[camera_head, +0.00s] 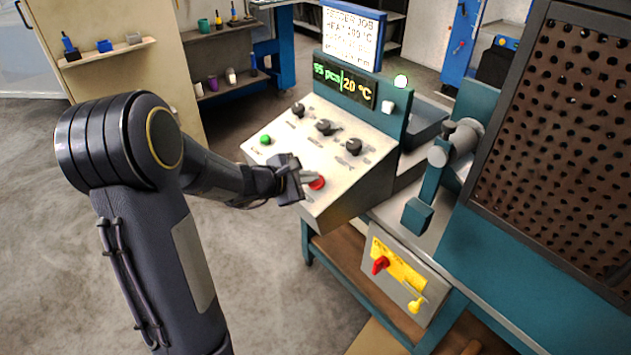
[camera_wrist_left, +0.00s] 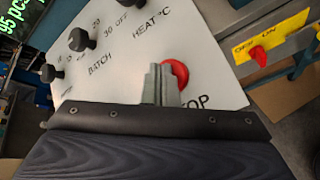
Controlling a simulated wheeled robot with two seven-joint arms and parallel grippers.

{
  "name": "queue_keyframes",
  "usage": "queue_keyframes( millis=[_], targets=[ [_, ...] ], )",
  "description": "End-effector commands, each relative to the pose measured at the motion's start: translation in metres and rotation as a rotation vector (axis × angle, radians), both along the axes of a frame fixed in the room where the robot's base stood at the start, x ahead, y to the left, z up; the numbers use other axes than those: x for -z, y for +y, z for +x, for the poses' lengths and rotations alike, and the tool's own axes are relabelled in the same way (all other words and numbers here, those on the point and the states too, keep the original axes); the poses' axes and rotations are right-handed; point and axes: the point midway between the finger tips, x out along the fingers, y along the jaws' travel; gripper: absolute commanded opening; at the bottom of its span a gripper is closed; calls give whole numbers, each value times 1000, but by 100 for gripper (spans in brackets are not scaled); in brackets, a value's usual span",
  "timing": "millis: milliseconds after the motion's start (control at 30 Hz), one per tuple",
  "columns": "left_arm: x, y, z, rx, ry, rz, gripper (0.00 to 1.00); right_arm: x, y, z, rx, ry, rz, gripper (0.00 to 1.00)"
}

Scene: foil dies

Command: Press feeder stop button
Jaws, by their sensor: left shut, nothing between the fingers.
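The red stop button (camera_head: 317,183) sits at the lower right of the sloped white control panel (camera_head: 285,160). My left gripper (camera_head: 309,177) is shut and empty, with its fingertips right at the button. In the left wrist view the closed fingers (camera_wrist_left: 160,84) overlap the left side of the red button (camera_wrist_left: 176,73), above the letters "OP". I cannot tell whether they touch it or whether it is pushed in. My right gripper is not in view.
A green button (camera_head: 265,140) and black knobs (camera_head: 324,127) share the panel. A display (camera_head: 343,86) reads 95 pcs and 20 °C. A yellow plate with a red switch (camera_head: 380,265) is below right.

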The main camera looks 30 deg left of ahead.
Motion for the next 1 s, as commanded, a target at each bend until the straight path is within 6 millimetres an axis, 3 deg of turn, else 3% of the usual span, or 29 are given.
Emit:
queue_keyframes(
  millis=[1000],
  targets=[
    [3,0,1,-1,2,1,0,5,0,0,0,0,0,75]
  ],
)
